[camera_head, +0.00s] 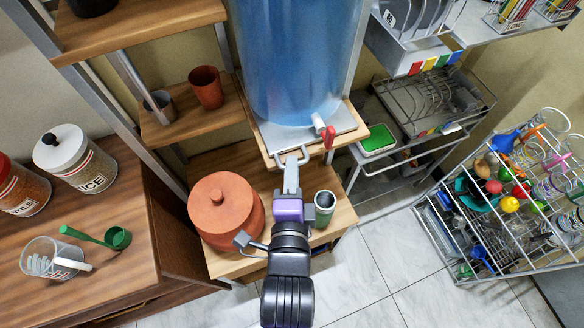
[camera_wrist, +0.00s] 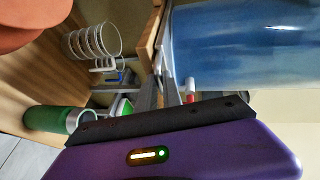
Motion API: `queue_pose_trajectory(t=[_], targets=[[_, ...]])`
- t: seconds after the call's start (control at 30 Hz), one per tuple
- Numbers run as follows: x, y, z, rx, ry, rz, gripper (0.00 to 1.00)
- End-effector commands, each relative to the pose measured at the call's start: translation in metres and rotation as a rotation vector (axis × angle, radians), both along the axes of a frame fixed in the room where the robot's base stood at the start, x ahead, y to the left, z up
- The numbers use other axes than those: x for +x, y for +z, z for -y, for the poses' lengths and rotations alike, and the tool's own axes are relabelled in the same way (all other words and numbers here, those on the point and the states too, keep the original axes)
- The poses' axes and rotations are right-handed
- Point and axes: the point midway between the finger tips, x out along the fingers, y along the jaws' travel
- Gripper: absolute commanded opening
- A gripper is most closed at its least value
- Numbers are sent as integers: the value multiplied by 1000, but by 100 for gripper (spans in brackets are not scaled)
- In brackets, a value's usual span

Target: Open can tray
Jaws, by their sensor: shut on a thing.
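The can tray (camera_head: 345,137) is a wooden board with a grey metal plate, under the large blue water can (camera_head: 295,60). Its metal handle (camera_head: 303,153) is on the front edge. My gripper (camera_head: 291,168) reaches up to the handle from below and is shut on it. The fingers cover part of the handle. In the wrist view my gripper's fingers (camera_wrist: 157,88) meet the tray's wooden edge (camera_wrist: 148,38), beside the blue can (camera_wrist: 240,50). The can's red tap (camera_head: 328,134) is just right of the handle. How far the tray is out is hard to tell.
A terracotta pot (camera_head: 222,207) and a dark green tumbler (camera_head: 325,203) stand on the lower shelf, either side of my arm. A metal rack (camera_head: 400,110) is to the right, with a dish rack (camera_head: 510,215) further right. Tiled floor (camera_head: 385,255) is free at front right.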

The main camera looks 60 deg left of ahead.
Motion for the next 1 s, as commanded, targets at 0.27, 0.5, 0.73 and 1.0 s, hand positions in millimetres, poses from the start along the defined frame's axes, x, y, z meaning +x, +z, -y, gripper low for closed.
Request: queue_pose_trajectory(t=[0.27, 0.5, 0.73, 1.0], targets=[[0, -1, 0, -2, 0, -1, 0], [0, -1, 0, -3, 0, -1, 0], [0, -1, 1, -3, 0, -1, 0], [-3, -3, 44, -7, -4, -6, 0]])
